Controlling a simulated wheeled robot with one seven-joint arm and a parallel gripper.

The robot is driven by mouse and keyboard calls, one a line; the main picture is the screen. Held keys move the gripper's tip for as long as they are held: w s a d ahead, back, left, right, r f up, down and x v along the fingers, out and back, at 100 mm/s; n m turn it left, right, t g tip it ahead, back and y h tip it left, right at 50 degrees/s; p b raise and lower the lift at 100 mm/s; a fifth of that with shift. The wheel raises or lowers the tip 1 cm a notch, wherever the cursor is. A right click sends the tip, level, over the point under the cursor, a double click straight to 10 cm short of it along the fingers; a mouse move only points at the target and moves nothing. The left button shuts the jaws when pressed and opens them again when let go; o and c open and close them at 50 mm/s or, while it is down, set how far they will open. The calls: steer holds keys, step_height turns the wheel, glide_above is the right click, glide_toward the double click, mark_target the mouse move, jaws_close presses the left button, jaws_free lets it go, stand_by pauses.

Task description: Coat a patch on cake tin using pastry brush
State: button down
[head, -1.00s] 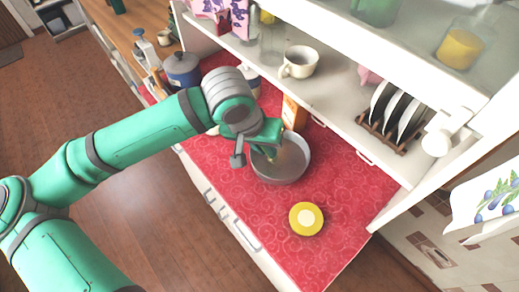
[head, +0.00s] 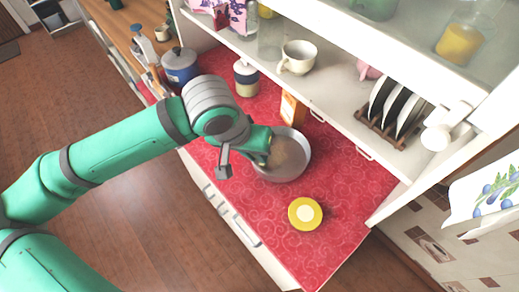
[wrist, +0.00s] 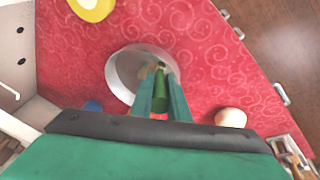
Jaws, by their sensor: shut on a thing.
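The cake tin (head: 303,160) is a round grey metal pan on the red oilcloth. A brownish area shows on its floor. In the wrist view its pale rim (wrist: 122,78) shows beyond the fingers. My gripper (head: 264,158) is over the tin's left side. In the wrist view my gripper (wrist: 161,104) is shut on the green handle of the pastry brush (wrist: 160,80), which points down into the tin. The bristles are mostly hidden, so I cannot tell whether they touch the floor.
A yellow round lid or tub (head: 305,214) lies in front of the tin. An orange carton (head: 292,109) stands close behind it. A jar (head: 246,78) and a blue pot (head: 180,66) stand further left. A shelf with a cup (head: 298,57) and plate rack (head: 388,120) overhangs the back.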

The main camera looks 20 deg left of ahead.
steer(key=s+a, duration=0.3)
steer(key=s, duration=0.2)
steer(key=shift+s+a, duration=0.3)
stand_by(0.4)
steer(key=shift+r, duration=0.1)
step_height(320, 180, up, 6)
stand_by(0.7)
steer(key=shift+w, duration=0.1)
steer(key=shift+r, duration=1.45)
